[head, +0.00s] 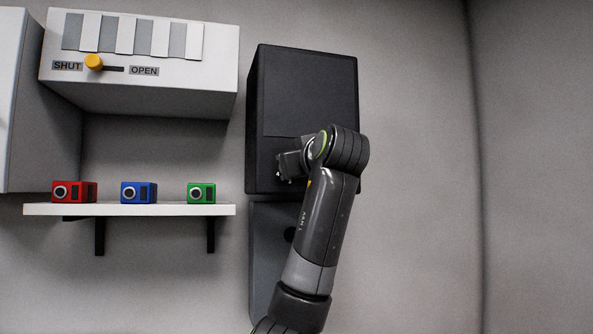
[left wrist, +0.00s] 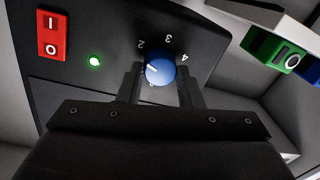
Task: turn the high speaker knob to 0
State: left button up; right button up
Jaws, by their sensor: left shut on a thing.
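The high speaker (head: 302,90) is a tall black box on the wall in the head view. In the left wrist view its blue knob (left wrist: 160,69) sits on the dark panel, with 2, 3 and 4 printed around it. The knob's white mark points left, below the 2; the lower numbers are largely hidden by my fingers. My left gripper (left wrist: 160,88) is shut on the knob, one finger on each side. In the head view the left gripper (head: 285,168) is at the speaker's lower front, and the knob is hidden. My right gripper is not in view.
A red rocker switch (left wrist: 53,36) and a lit green lamp (left wrist: 95,61) are on the speaker panel. A white shelf (head: 130,209) left of the speaker holds red (head: 75,191), blue (head: 139,192) and green (head: 201,193) boxes. A white SHUT/OPEN unit (head: 215,70) hangs above it.

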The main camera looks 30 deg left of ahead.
pick_arm(q)
jog(key=n+b, duration=0.3)
jog(key=n, duration=0.7)
jog(key=n+h+b, duration=0.1)
jog(key=n+b, duration=0.2)
jog(key=n, duration=0.8)
jog(key=shift+a+f+t, duration=0.1)
jog(key=shift+t, duration=0.3)
dwell(0.3)
jog(key=o, duration=1)
jog(key=shift+s, duration=0.1)
jog(key=shift+c, duration=0.2)
jog(key=b+v, duration=0.7)
jog(key=v, duration=1)
jog(key=shift+s, duration=0.2)
